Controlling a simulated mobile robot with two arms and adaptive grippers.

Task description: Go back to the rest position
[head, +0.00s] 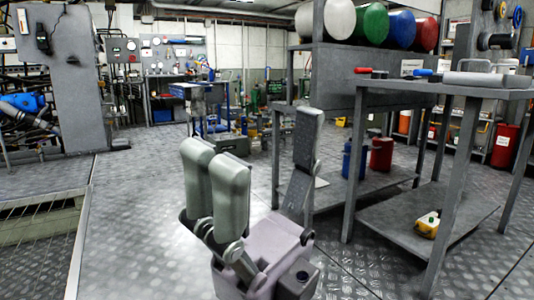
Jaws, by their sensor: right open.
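My right gripper (262,137) is in the lower middle of the head view, pointing up and away from me. Its two light grey finger pads on the left stand well apart from the single darker finger on the right. It is open, and nothing is between its fingers. It appears in front of the metal floor and the left end of the workbench; whether it touches the bench cannot be told. My left gripper is not in view.
A grey metal workbench (440,84) with a lower shelf (400,222) stands on the right. A yellow device (428,224) lies on that shelf. A grey panel (70,75) with machinery stands on the left, near a floor grating (40,225). The tread-plate floor (130,240) is clear at left centre.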

